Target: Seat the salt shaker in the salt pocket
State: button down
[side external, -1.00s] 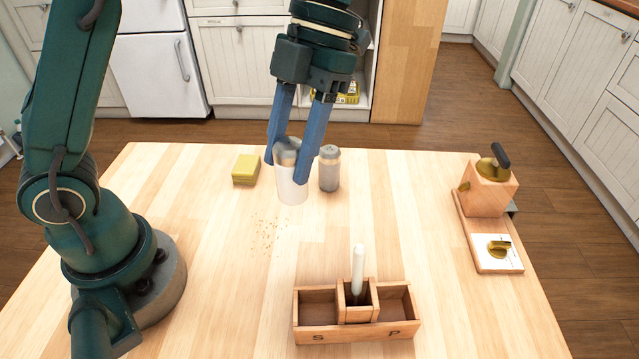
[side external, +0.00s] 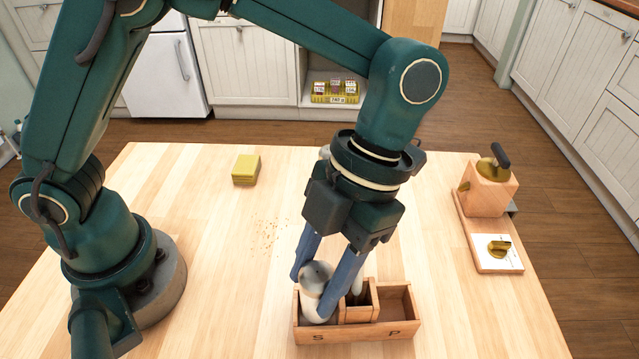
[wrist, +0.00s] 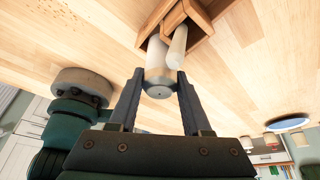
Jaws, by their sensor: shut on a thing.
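The salt shaker, white with a grey metal top (side external: 316,272), is between the fingers of my gripper (side external: 322,292), which is shut on it. It is at the left pocket, marked S, of the wooden caddy (side external: 350,336), its lower end low at the pocket and partly hidden by a finger. I cannot tell whether its base touches the pocket floor. In the wrist view the shaker (wrist: 159,78) points base-first into the caddy (wrist: 200,12), beside the white upright post (wrist: 178,44). The right pocket, marked P, (side external: 396,300) is empty.
A yellow sponge block (side external: 246,169) and scattered crumbs (side external: 266,235) lie on the table. The second shaker is mostly hidden behind my arm.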

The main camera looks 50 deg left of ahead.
aim_at(306, 316)
jog(key=shift+f, duration=1.65)
jog(key=shift+f, duration=0.1)
jog(key=shift+c, duration=1.8)
grip_release()
